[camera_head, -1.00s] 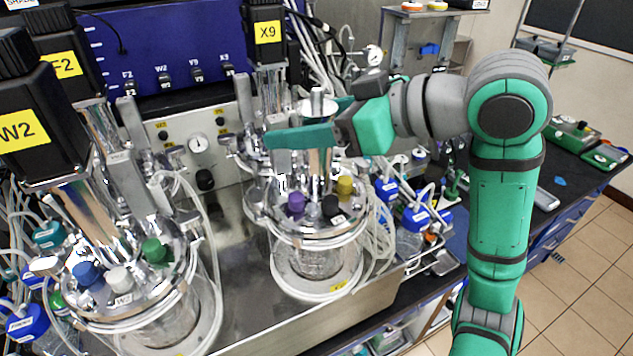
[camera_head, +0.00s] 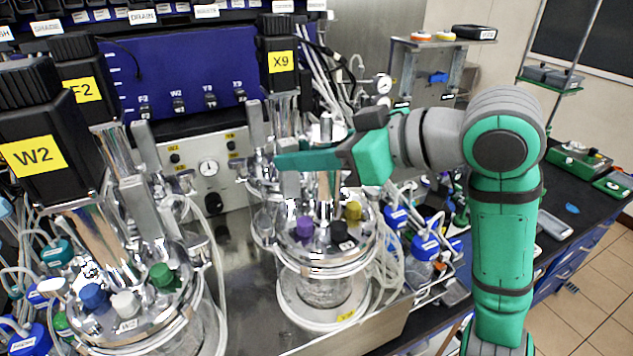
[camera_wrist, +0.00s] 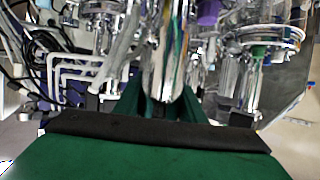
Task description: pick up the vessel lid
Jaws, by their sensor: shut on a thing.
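The vessel lid (camera_head: 325,262) is a round metal plate with purple, black and yellow caps, on the glass vessel (camera_head: 325,292) of the middle reactor. A shiny metal post rises from its centre. My gripper (camera_head: 318,150) is at the post's upper part, above the caps, reaching in from the right with its teal fingers level. It is shut on the post. In the wrist view the post (camera_wrist: 163,60) stands between the green fingers. The near finger hides part of the post in the head view. The lid appears seated on its vessel; no gap shows.
Clear tubes and blue-capped bottles (camera_head: 427,245) crowd the right of the vessel. Bare steel deck (camera_head: 245,300) shows between the reactors.

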